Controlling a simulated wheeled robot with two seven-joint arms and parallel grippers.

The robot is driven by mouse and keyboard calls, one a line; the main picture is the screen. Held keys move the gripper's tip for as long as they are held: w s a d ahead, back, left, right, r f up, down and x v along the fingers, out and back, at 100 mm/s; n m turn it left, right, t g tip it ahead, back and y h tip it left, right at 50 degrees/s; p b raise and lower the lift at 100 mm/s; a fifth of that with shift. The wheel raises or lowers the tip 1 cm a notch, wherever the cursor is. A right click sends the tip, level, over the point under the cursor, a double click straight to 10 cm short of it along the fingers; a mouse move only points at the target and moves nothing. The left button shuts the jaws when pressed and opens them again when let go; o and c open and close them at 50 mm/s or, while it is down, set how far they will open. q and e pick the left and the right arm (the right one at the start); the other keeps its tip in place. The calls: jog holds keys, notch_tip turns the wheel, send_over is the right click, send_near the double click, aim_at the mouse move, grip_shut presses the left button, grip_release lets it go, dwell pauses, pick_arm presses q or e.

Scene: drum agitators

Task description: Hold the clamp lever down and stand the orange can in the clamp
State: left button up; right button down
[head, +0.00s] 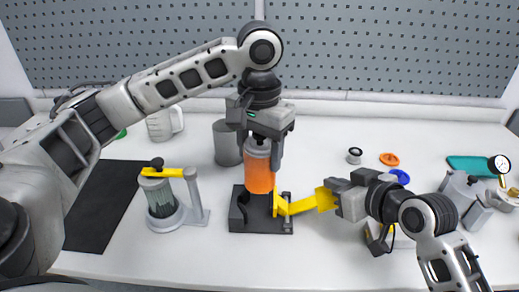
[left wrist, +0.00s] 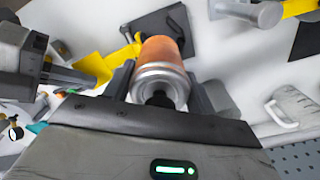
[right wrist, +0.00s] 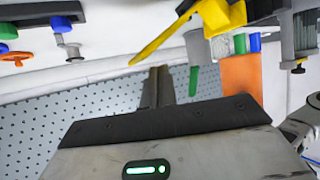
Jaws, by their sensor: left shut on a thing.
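The orange can (head: 259,175) is upright, with a silver end and a dark knob facing the left wrist camera (left wrist: 160,85). My left gripper (head: 259,146) is shut on its upper part, fingers on either side. The can's lower end is at the dark clamp (head: 254,221); I cannot tell whether it rests on the base. The yellow clamp lever (head: 297,206) sticks out to the right and also shows in the right wrist view (right wrist: 185,32). My right gripper (head: 335,197) is at the lever's broad outer end, its fingers (right wrist: 158,85) close together; contact is unclear.
A grey cylinder (head: 227,143) stands behind. A black mat (head: 100,215) lies left. Orange (head: 389,159) and blue (head: 399,176) rings lie right. The front table is clear.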

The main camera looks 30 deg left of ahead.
aim_at(259, 183)
jog(key=shift+s+f, duration=0.1)
jog(key=shift+f, duration=2.9)
pick_arm(q)
jog(key=shift+f, duration=0.15)
jog(key=shift+s+f, duration=0.1)
jog(key=shift+f, duration=0.7)
jog(key=shift+f, duration=0.1)
jog(key=shift+f, duration=1.9)
jog(key=shift+f, duration=0.1)
jog(key=shift+f, duration=1)
